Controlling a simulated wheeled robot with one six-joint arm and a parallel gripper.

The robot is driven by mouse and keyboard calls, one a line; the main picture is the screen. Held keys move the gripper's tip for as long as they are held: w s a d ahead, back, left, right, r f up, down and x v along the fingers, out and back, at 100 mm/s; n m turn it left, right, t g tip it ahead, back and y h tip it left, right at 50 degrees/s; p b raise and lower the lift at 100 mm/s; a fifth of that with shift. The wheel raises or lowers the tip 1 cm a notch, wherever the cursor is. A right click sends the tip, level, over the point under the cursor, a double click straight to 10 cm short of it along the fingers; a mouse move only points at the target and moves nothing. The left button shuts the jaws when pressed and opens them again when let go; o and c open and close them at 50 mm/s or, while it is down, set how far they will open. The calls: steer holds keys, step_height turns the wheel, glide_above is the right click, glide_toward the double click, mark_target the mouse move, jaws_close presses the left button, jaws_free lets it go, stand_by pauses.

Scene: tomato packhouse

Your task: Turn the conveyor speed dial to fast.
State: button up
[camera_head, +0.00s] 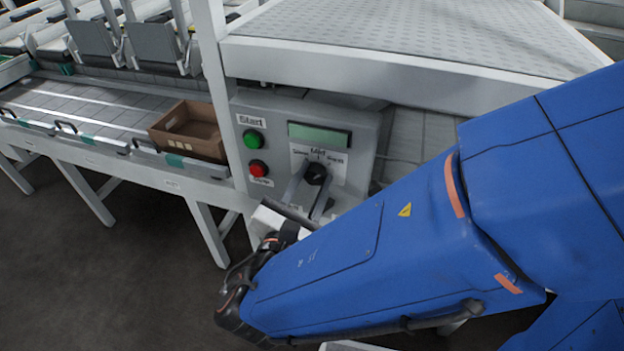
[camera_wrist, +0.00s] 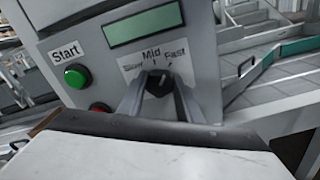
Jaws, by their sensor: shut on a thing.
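The speed dial (camera_wrist: 158,84) is a black round knob on the grey control panel (camera_wrist: 203,60). Labels Slow, Mid and Fast are printed in an arc above it on a white plate. My gripper (camera_wrist: 157,91) is shut on the knob, with one grey finger on each side of it. A small pale mark on the knob seems to lean a little right of Mid, but its exact setting is hard to read. In the head view the dial (camera_head: 316,173) shows above my gripper (camera_head: 308,180), whose wrist is partly hidden by my blue arm.
Left of the dial are a green Start button (camera_head: 252,138) and a red button (camera_head: 258,168). A greenish display (camera_head: 318,136) sits above the dial. A brown crate (camera_head: 188,134) stands on the conveyor (camera_head: 95,108) at left. Bare floor lies in front.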

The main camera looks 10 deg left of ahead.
steer(key=shift+m, duration=1.1)
steer(key=o, duration=1)
steer(key=shift+o, duration=0.2)
steer(key=s+a, duration=0.1)
steer(key=s, duration=1.6)
steer(key=shift+s+a, duration=0.15)
steer(key=shift+s, duration=0.05)
steer(key=shift+w, duration=0.1)
